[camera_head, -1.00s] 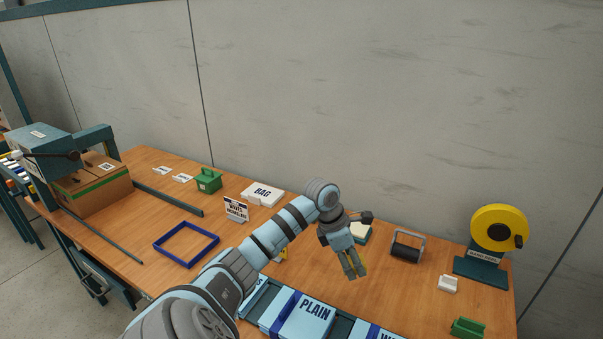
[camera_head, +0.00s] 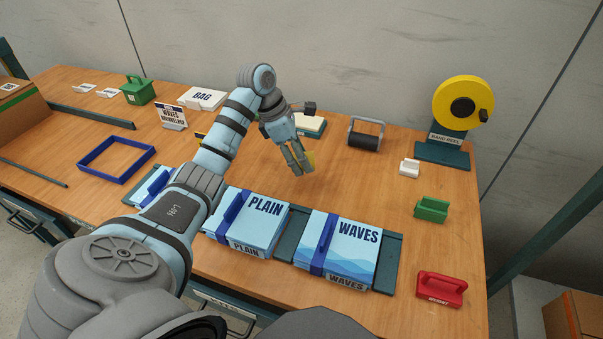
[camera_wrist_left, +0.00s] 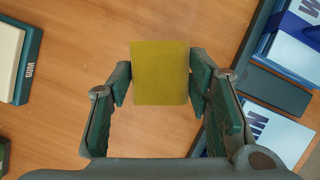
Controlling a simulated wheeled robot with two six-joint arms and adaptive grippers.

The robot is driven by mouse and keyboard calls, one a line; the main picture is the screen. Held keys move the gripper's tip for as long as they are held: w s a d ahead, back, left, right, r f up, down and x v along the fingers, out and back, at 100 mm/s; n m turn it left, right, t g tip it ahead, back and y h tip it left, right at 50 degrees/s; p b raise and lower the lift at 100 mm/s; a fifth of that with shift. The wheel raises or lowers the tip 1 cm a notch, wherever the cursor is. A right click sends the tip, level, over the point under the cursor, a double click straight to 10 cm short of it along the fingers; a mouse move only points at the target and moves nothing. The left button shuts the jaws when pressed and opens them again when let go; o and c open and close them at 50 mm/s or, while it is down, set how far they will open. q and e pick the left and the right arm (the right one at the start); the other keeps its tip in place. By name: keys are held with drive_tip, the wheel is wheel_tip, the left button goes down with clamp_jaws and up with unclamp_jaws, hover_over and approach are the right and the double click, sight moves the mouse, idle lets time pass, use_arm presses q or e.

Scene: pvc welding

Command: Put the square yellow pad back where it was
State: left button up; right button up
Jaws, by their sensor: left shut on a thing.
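The square yellow pad (camera_wrist_left: 160,72) is held between both fingertips of my left gripper (camera_wrist_left: 160,78) in the left wrist view. The gripper is shut on the pad. A white pad in a dark teal tray (camera_head: 310,125) lies behind the gripper; it also shows at the left of the left wrist view (camera_wrist_left: 22,65). My right gripper is not in view.
The PLAIN box (camera_head: 255,222) and WAVES box (camera_head: 340,245) stand along the table's front. A roller (camera_head: 365,134), hand reel (camera_head: 462,105), white block (camera_head: 409,168), green holder (camera_head: 431,209) and red block (camera_head: 440,288) are to the right. A blue frame (camera_head: 116,158) lies left. Wood around the gripper is clear.

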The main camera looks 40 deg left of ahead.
sight(301, 181)
use_arm(q)
wheel_tip(301, 181, down, 5)
drive_tip(key=shift+s+d+b, duration=0.15)
drive_tip(key=shift+b, duration=0.2)
drive_tip(key=shift+f, duration=0.1)
drive_tip(key=o, duration=1.1)
drive_tip(key=shift+r, duration=0.35)
drive_tip(key=p+v, duration=0.2)
drive_tip(key=v, duration=0.9)
drive_tip(key=shift+r, duration=0.25)
